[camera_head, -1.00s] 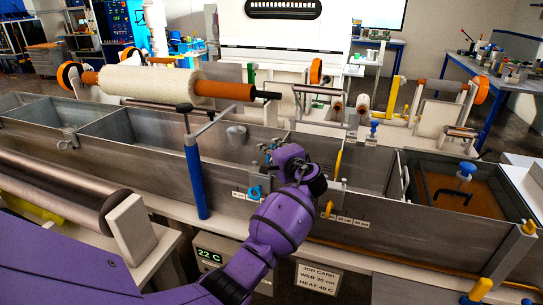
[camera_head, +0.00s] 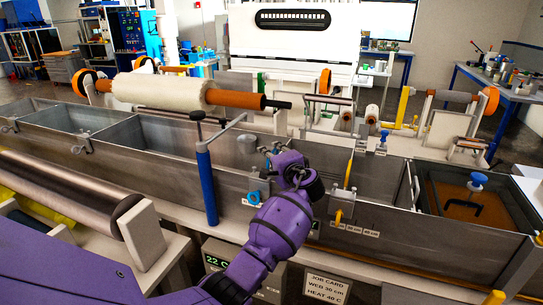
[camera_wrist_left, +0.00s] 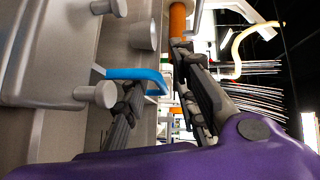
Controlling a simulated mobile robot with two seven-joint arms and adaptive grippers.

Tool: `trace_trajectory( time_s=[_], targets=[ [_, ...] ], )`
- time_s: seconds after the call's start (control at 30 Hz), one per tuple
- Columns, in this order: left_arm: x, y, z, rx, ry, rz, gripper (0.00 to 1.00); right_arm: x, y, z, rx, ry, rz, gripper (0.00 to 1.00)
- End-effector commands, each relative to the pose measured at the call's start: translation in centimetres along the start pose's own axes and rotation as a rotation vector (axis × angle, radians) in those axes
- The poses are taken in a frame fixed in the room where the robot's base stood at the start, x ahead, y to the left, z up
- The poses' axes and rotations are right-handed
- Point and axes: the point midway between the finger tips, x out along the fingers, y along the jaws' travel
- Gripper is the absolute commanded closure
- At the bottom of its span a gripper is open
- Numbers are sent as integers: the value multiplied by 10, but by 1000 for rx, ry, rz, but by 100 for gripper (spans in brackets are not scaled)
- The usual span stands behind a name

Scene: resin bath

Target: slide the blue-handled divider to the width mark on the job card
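The divider's blue handle (camera_wrist_left: 140,74) lies across the space between my left gripper's (camera_wrist_left: 160,98) fingers in the left wrist view. The fingers are apart, with background showing between them; contact with the handle is unclear. In the head view my left gripper (camera_head: 272,158) is over the bath, at the top of the divider, and hides much of the handle. The job card (camera_head: 327,287) reads WEB 30 cm, HEAT 40 C. Small centimetre labels (camera_head: 355,230) run along the front wall; their numbers are hard to read.
A yellow-handled divider (camera_head: 348,175) stands to the right of my gripper. A blue post (camera_head: 206,187) with a T-bar stands close on the left. The bath's front wall (camera_head: 440,245) runs right to a bay with brown resin (camera_head: 455,204). A display (camera_head: 215,262) reads 22 C.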

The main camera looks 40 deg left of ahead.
Motion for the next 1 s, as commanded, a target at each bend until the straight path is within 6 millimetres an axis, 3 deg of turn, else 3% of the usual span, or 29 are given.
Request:
trace_trajectory(
  time_s=[0.23,0.7,1.0],
  targets=[
    [-17,1,-1,0,3,1,74,-1,4,0,-6,0,3,60],
    [-107,1,0,0,2,1,74,0,3,-1,-4,3,3,60],
    [-120,0,0,0,-1,1,74,0,2,-2,-3,3,3,60]
  ],
)
